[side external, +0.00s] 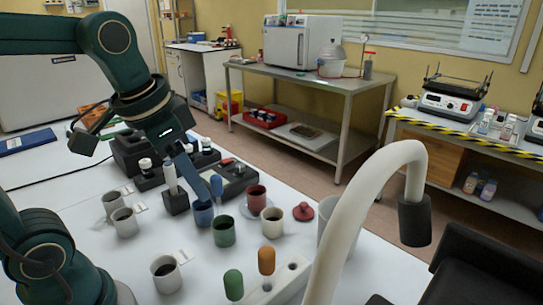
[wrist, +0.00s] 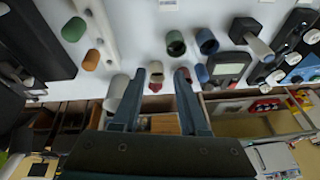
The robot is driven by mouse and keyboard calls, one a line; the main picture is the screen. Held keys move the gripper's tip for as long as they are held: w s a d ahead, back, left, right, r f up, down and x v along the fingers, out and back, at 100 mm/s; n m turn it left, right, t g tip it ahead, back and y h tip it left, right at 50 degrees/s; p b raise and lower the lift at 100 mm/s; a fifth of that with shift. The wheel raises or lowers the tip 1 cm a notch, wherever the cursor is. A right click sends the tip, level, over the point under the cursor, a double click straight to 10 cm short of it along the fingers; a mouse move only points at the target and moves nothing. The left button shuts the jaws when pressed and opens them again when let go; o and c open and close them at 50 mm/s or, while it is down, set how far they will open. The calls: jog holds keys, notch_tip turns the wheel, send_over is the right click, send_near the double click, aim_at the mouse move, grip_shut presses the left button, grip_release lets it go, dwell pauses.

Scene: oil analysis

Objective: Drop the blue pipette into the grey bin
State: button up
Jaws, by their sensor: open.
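The blue pipette's bulb (side external: 216,187) shows just above and behind the blue cup in the side view. In the wrist view a blue shape (wrist: 202,73), probably the same bulb, lies just outside the right finger. Its lower part is hidden. My gripper (wrist: 169,72) is open, with nothing clearly held between its fingers. In the side view my gripper (side external: 205,196) points down close to the pipette; I cannot tell whether they touch. A pale grey bin (side external: 326,212), partly behind a curved white tube, stands to the right; it probably also shows in the wrist view (wrist: 116,92).
A blue cup (side external: 202,215), green cup (side external: 224,233), red cup (side external: 257,193) and cream cup (side external: 272,222) crowd the gripper. Green (side external: 233,284) and orange (side external: 266,260) bulbs stand in a white rack. The curved white tube (side external: 352,200) rises in front of the bin.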

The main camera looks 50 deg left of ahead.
jog(key=shift+n+t, duration=0.6)
jog(key=shift+t, duration=0.1)
jog(key=s, duration=0.1)
jog(key=s+d+f, duration=0.2)
jog(key=s, duration=0.1)
jog(key=shift+d+f, duration=0.1)
jog(key=shift+f, duration=0.1)
jog(key=o, duration=0.4)
jog(key=shift+s+d+f, duration=0.15)
jog(key=shift+s+f, duration=0.15)
jog(key=shift+s, duration=0.05)
